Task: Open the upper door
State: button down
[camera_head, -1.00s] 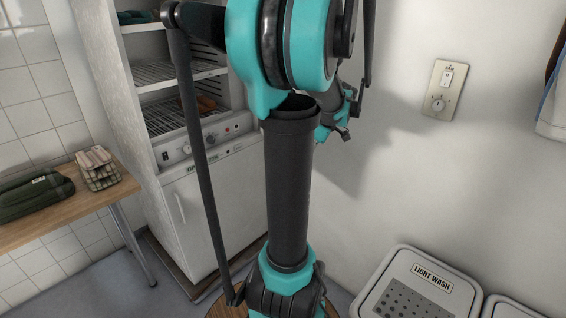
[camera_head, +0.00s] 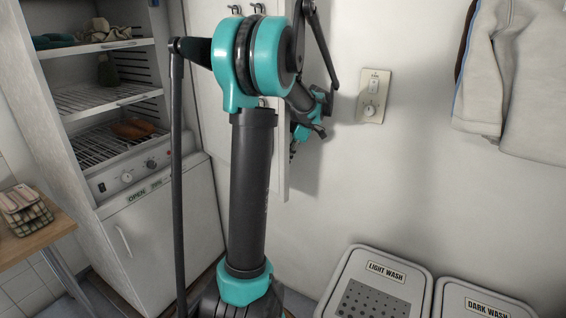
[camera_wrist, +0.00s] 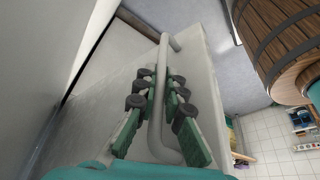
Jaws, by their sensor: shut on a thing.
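The upper door (camera_head: 212,95) is a white panel standing open to the right of the shelved cabinet (camera_head: 192,178). My arm covers part of it. My gripper (camera_head: 303,140) is at the door's right edge in the head view, small and partly hidden. In the wrist view my gripper (camera_wrist: 158,105) has its green fingers with dark pads on both sides of a pale bar handle (camera_wrist: 161,80), shut on it. The handle stands off a pale panel (camera_wrist: 205,75).
The lower door (camera_head: 145,235) is closed beneath the control panel (camera_head: 130,177). A wall switch (camera_head: 373,95) and hanging cloth (camera_head: 510,80) are at right. Light wash bin (camera_head: 385,265) and dark wash bin (camera_head: 475,300) stand below. A wooden table (camera_head: 45,235) is at left.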

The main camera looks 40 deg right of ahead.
jog(key=shift+s+d, duration=0.1)
jog(key=shift+s, duration=0.1)
jog(key=c, duration=1.8)
grip_release()
jog(key=shift+o, duration=1)
jog(key=v, duration=1.2)
jog(key=shift+w, duration=0.1)
